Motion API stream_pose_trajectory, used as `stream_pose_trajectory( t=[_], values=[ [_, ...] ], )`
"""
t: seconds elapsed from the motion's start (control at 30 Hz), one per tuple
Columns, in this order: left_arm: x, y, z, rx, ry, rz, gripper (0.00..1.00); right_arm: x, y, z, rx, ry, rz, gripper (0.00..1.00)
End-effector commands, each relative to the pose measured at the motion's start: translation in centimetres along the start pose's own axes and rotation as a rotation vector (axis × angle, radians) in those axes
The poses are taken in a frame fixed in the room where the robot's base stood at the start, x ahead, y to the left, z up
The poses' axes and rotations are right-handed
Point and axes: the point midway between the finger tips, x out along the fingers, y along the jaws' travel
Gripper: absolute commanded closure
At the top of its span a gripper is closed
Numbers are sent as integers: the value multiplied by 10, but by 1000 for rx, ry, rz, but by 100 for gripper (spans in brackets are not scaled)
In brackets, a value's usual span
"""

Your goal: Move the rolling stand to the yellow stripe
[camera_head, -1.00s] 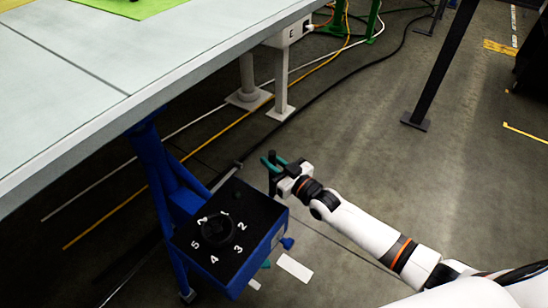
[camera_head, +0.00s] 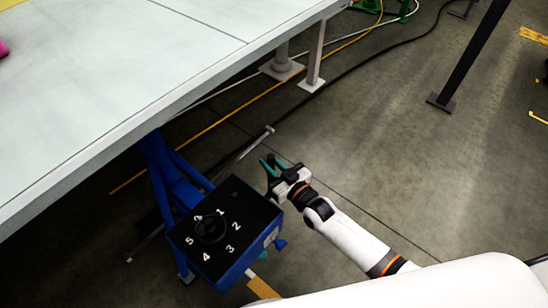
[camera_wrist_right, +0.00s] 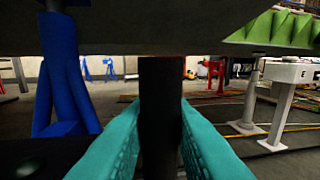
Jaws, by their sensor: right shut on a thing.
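The rolling stand (camera_head: 255,240) is blue, with a black top bearing a dial and white numbers. It stands at the near edge of the pale table, its blue legs partly under it. My right gripper (camera_head: 271,166) is at the stand's far right corner. Its teal fingers (camera_wrist_right: 155,140) are shut on a dark upright post (camera_wrist_right: 160,100), one on each side. A blue upright (camera_wrist_right: 62,70) shows left in the wrist view. A short yellow stripe piece (camera_head: 262,287) shows on the floor just below the stand, partly hidden. My left gripper is not in view.
The pale table (camera_head: 130,70) overhangs at the left. A black post with a foot (camera_head: 441,102) stands at the right. White table legs (camera_head: 313,70), cables and a thin yellow line lie under the table. The floor (camera_head: 390,190) right of the stand is clear.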

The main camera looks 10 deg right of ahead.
Motion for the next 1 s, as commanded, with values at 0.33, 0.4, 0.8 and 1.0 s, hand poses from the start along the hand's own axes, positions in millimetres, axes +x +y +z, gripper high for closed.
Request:
stream_pose_trajectory(
  t=[0.33,0.4,0.8,1.0],
  values=[
    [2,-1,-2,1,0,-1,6,1,-6,2,-6,-3,-8,100],
    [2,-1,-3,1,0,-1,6,1,-6,2,-5,-3,-8,100],
    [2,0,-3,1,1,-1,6,1,-5,2,-4,-3,-7,60],
    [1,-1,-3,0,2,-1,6,0,-5,2,-4,-3,-7,60]
  ],
)
